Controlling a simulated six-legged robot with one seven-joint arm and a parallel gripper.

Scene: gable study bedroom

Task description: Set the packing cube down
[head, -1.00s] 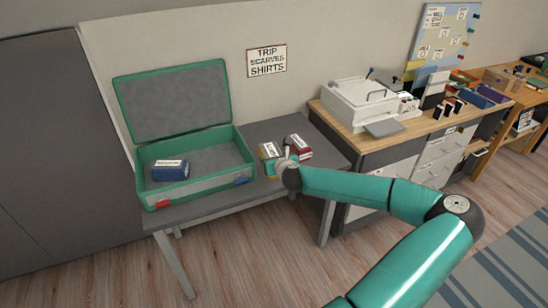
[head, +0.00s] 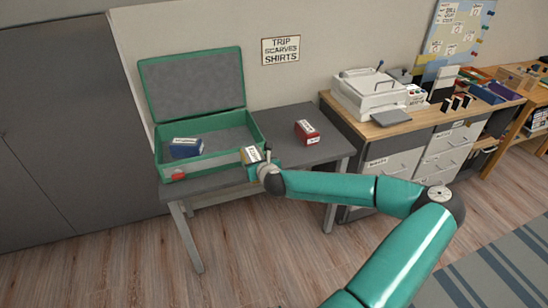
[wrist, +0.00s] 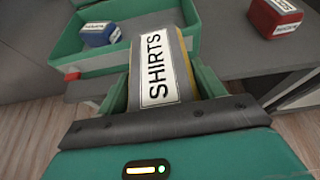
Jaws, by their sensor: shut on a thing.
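The packing cube, grey and yellow with a white SHIRTS label, is between my gripper's fingers (wrist: 162,90) in the wrist view (wrist: 158,72). In the head view the cube (head: 251,155) and my gripper (head: 258,161) are at the right front corner of the open green suitcase (head: 207,166). The cube overlaps the rim in the picture; its exact height above it cannot be told. A blue cube (head: 186,148) lies inside the suitcase at the left. The suitcase (wrist: 190,42) also shows in the wrist view, beyond the held cube.
A red cube (head: 307,132) stands on the grey table (head: 285,119), right of the suitcase. The table around it is clear. A wall sign (head: 281,50) reads TRIP SCARVES SHIRTS. A wooden-topped cabinet (head: 395,130) with a white machine (head: 372,94) stands to the right.

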